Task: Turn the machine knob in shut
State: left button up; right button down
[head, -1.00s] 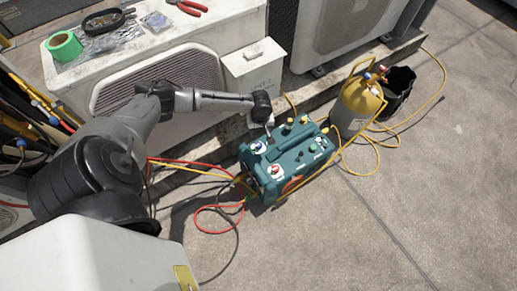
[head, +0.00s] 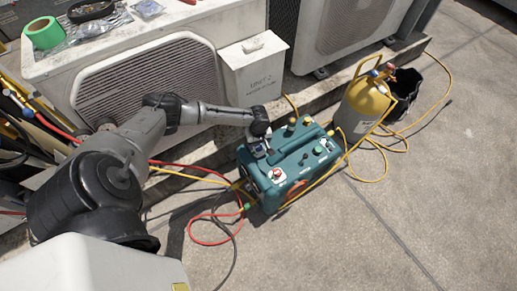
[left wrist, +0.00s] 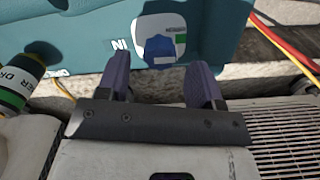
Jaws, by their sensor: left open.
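The machine (head: 305,160) is a teal box with several knobs on top, standing on the concrete. In the left wrist view, a blue knob (left wrist: 160,48) sits on a white plate (left wrist: 178,25) beside the letters "IN" on the teal top. The left gripper (left wrist: 161,64) is open, with its dark fingers on either side of the blue knob's near edge. I cannot tell whether they touch it. My right gripper is not in view.
A yellow cylinder (head: 366,102) and a black bucket (head: 403,90) stand to the right of the machine. Red and yellow hoses (head: 205,232) lie around it. A condenser with a white box (head: 255,75) stands behind. The concrete at right is clear.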

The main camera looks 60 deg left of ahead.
pick_arm(q)
jog(key=shift+f+b, duration=0.5)
jog(key=shift+f, duration=0.5)
